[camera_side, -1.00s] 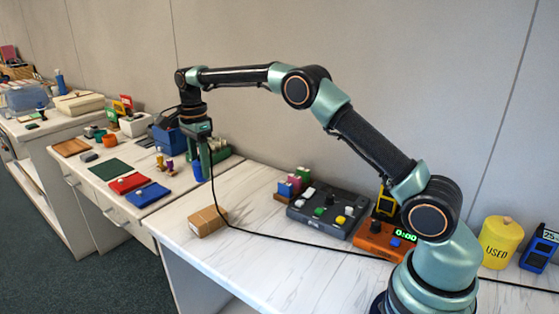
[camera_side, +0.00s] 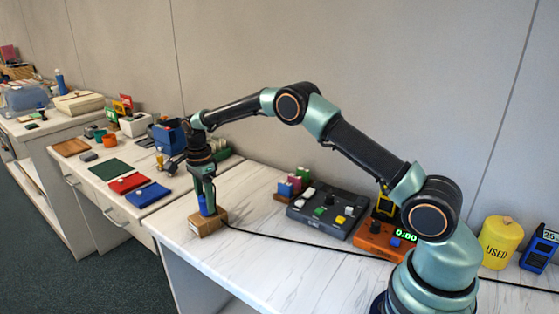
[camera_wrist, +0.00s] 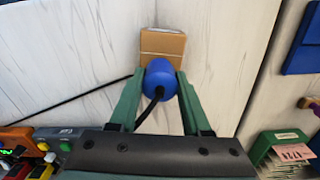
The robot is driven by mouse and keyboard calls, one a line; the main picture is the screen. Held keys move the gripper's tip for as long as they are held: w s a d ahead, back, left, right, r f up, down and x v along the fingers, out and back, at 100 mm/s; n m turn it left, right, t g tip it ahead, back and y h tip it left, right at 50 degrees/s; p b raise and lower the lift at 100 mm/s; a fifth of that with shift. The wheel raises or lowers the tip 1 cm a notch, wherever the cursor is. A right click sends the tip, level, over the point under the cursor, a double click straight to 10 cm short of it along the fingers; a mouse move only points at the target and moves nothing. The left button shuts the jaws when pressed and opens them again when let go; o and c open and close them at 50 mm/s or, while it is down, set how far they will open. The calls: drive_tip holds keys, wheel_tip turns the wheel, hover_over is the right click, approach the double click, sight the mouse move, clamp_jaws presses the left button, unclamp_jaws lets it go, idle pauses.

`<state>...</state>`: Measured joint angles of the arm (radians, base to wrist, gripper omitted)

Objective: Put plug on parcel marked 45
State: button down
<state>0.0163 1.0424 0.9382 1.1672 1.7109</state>
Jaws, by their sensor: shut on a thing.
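The plug (camera_side: 203,206) is blue with a black cable, and my gripper (camera_side: 209,200) is shut on it. The wrist view shows the plug (camera_wrist: 159,76) between the two green fingers of my gripper (camera_wrist: 158,84). The brown cardboard parcel (camera_side: 207,224) lies on the white worktop, directly below the plug. It also shows in the wrist view (camera_wrist: 163,42), partly behind the plug. The plug's lower end looks to be at the parcel's top; I cannot tell whether it touches. The number on the parcel cannot be read.
A dark button panel (camera_side: 328,211) and an orange timer (camera_side: 385,238) stand right of the parcel. The black cable (camera_side: 290,243) runs across the worktop. Blue (camera_side: 148,194) and red (camera_side: 129,182) pads lie on the counter to the left. The worktop's front is clear.

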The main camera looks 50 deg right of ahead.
drive_tip(key=shift+f, duration=0.15)
drive_tip(key=shift+c, duration=1.8)
unclamp_jaws()
